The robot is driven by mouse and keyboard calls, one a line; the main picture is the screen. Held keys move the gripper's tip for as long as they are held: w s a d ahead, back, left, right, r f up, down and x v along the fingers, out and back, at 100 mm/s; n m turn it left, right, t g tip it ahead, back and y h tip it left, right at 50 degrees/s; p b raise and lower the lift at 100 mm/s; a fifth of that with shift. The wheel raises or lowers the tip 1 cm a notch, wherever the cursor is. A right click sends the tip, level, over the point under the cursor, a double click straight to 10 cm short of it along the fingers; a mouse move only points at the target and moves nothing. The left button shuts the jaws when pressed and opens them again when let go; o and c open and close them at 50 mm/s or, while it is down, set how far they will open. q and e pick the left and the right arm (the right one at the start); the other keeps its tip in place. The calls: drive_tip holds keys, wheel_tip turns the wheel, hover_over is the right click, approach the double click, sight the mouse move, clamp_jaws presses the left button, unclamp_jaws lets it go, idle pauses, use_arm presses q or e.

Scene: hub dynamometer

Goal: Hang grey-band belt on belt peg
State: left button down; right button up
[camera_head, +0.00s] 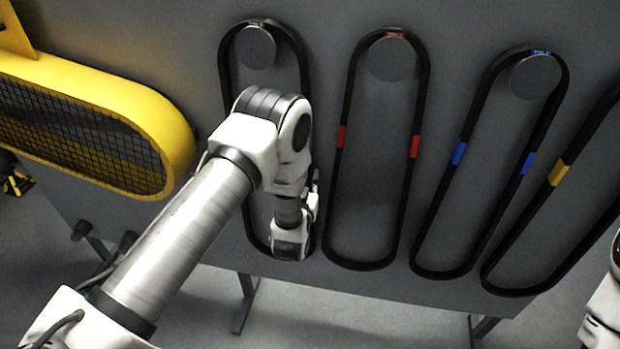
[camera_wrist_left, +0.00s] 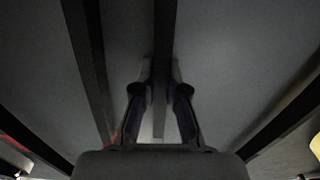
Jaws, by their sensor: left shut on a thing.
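The leftmost belt (camera_head: 226,72) is a long black loop around a round grey peg (camera_head: 256,48) on the grey board. No coloured band shows on it; my arm covers its middle, where any grey bands would be. My left gripper (camera_head: 293,238) is in front of this belt's lower right part, its fingers mostly hidden by the wrist. In the left wrist view, the left gripper (camera_wrist_left: 160,92) has its two fingers on either side of one dark belt strand (camera_wrist_left: 164,45) and is shut on it. My right gripper is out of view.
To the right hang a red-band belt (camera_head: 416,147), a blue-band belt (camera_head: 459,153) and a yellow-band belt (camera_head: 558,173), closely spaced. A yellow guard with black mesh (camera_head: 178,130) juts out at the left. Open floor shows below the board.

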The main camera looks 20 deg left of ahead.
use_arm(q)
drive_tip(key=shift+f, duration=0.2)
drive_tip(key=c, duration=1.1)
unclamp_jaws()
drive_tip(key=shift+c, duration=0.2)
drive_tip(key=o, duration=0.4)
drive_tip(key=shift+s, duration=0.15)
drive_tip(key=shift+p+v, duration=1.1)
drive_tip(key=shift+v, duration=3.75)
